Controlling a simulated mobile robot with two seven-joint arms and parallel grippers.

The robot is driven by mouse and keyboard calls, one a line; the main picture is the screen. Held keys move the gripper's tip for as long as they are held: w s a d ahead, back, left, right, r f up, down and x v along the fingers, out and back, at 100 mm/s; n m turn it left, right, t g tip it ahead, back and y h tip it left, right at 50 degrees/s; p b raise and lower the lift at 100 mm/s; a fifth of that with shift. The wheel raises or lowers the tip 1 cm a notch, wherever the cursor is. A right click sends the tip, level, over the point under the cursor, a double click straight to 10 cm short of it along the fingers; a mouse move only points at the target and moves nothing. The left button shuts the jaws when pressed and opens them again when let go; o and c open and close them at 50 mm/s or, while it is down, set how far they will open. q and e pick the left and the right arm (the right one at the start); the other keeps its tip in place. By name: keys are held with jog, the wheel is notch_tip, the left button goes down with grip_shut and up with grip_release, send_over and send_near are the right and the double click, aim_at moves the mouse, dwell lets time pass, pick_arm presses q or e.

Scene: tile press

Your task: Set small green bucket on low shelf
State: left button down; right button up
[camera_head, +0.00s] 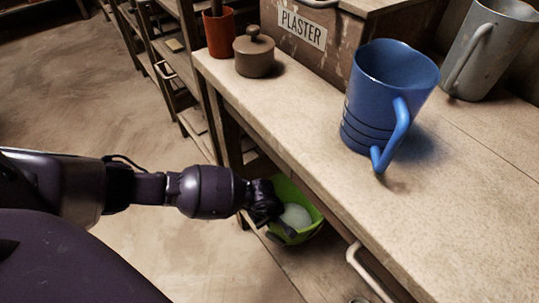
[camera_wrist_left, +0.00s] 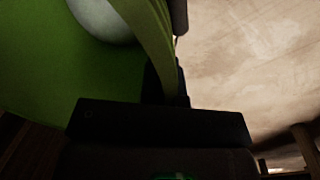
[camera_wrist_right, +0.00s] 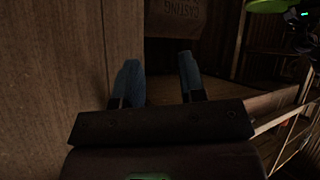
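The small green bucket (camera_head: 304,232), with a pale round thing (camera_head: 295,216) inside, is beside and below the workbench's front edge. My left gripper (camera_head: 266,208) is at its left side. In the left wrist view the bucket's wall (camera_wrist_left: 155,40) runs up to the dark fingers, which appear closed on it; one finger is partly hidden. A low wooden shelf (camera_head: 318,272) shows under the bench; I cannot tell whether the bucket touches it. The bucket's edge also shows at the top right of the right wrist view (camera_wrist_right: 268,5). My right gripper (camera_wrist_right: 160,85) has its blue-tipped fingers apart, with nothing between them.
The workbench (camera_head: 280,105) carries a blue jug (camera_head: 375,95), a grey jug (camera_head: 490,50), a lidded brown pot (camera_head: 254,55), an orange pot (camera_head: 218,35) and a plaster box (camera_head: 300,30). A sack marked casting (camera_wrist_right: 178,18) is ahead of my right gripper. Wooden panels stand close at its left.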

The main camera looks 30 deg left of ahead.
pick_arm(q)
notch_tip(320, 180, down, 3)
jog(key=shift+f+b, duration=0.1)
jog(key=shift+b, duration=0.45)
pick_arm(e)
jog(key=shift+d+f, duration=0.1)
jog(key=shift+d, duration=0.05)
pick_arm(q)
jog(key=shift+f, duration=0.15)
jog(key=c, duration=1.3)
grip_release()
jog(key=shift+c, duration=0.2)
pick_arm(e)
jog(key=shift+t, duration=0.3)
